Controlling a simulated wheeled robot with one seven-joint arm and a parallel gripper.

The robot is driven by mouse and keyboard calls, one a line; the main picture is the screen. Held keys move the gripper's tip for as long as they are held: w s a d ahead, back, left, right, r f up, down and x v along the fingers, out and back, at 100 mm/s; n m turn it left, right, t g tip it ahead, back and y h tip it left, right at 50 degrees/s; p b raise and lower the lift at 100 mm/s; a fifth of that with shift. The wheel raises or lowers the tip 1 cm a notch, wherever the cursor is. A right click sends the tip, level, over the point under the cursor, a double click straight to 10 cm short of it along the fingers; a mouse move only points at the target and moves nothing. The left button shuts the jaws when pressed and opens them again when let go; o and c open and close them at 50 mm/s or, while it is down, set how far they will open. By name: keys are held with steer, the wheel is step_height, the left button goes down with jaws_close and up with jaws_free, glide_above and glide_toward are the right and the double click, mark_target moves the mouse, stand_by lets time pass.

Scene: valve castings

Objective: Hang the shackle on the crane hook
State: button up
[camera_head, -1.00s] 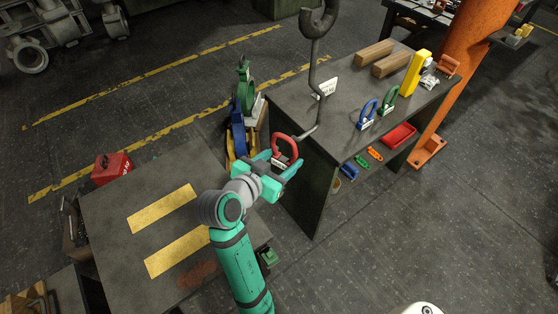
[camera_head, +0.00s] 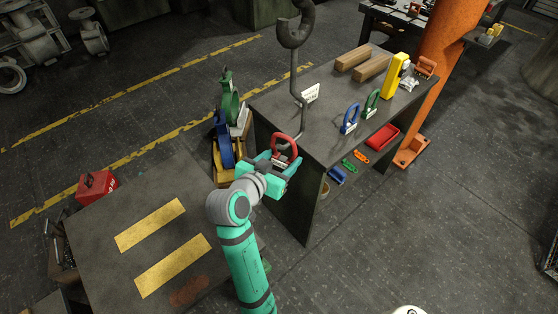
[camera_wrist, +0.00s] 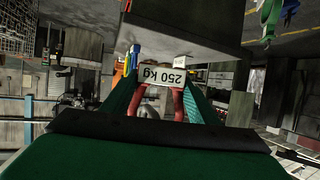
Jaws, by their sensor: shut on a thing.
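The red shackle (camera_head: 284,137) is held upright in my gripper (camera_head: 282,163), its bow pointing up. In the wrist view, the red shackle (camera_wrist: 178,104) sits between the two fingers, with a white 250 KG tag (camera_wrist: 162,76) upside down. The grey crane hook (camera_head: 294,75) hangs with its shank in front of the table, and its lower bend comes down close to the shackle's bow. A blue shackle (camera_head: 350,119) and a green shackle (camera_head: 372,102) stand on the table.
The dark table (camera_head: 330,135) stands just behind and right of my gripper. A low bench (camera_head: 110,215) is at left.

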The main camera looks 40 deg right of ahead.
steer(key=shift+w+d, duration=0.1)
steer(key=shift+d, duration=0.6)
steer(key=shift+d+f, duration=0.5)
steer(key=shift+f, duration=0.2)
steer(key=shift+w+d+f, duration=0.1)
steer(key=shift+f, duration=0.45)
steer(key=o, duration=1.4)
steer(key=shift+f, duration=0.1)
steer(key=v, duration=1.1)
